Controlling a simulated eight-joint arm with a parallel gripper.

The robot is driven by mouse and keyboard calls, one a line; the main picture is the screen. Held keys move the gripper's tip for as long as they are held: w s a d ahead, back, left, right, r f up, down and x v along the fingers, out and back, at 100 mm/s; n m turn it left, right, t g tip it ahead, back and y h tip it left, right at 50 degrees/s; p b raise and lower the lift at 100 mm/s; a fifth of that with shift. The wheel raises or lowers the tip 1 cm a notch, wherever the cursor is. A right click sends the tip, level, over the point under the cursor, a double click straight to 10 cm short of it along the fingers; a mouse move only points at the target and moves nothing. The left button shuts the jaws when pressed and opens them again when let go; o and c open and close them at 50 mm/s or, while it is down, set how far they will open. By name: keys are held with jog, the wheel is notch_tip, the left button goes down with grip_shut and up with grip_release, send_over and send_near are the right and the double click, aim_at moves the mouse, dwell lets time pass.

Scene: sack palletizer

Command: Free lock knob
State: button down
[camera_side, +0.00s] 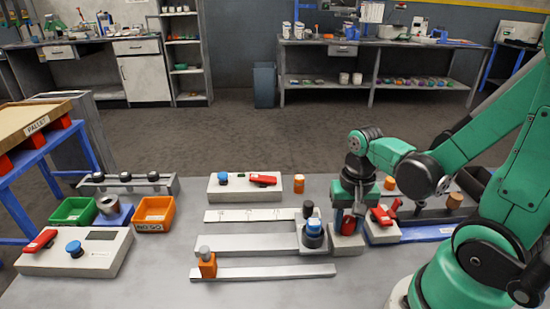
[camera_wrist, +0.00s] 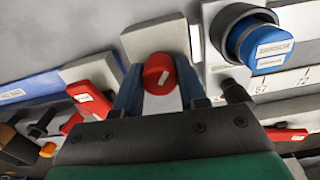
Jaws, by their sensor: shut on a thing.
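A red round knob (camera_side: 348,223) stands on a small grey block (camera_side: 346,244) near the right end of the rails. In the wrist view the fingers of my gripper (camera_wrist: 158,88) flank the knob on both sides. The knob's lower part is partly hidden by the fingers.
A dark dial with a blue cap (camera_side: 314,227) stands close on the left. A grey box with a red lever (camera_side: 382,216) is close on the right. Rails, one with an orange block (camera_side: 207,264), run leftward. An orange cylinder (camera_side: 299,185) stands behind.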

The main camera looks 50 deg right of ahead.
aim_at(348, 219)
jog(key=n, duration=0.3)
jog(key=shift+n, duration=2.1)
jog(key=shift+c, duration=2.4)
grip_release()
jog(key=shift+r, duration=2.8)
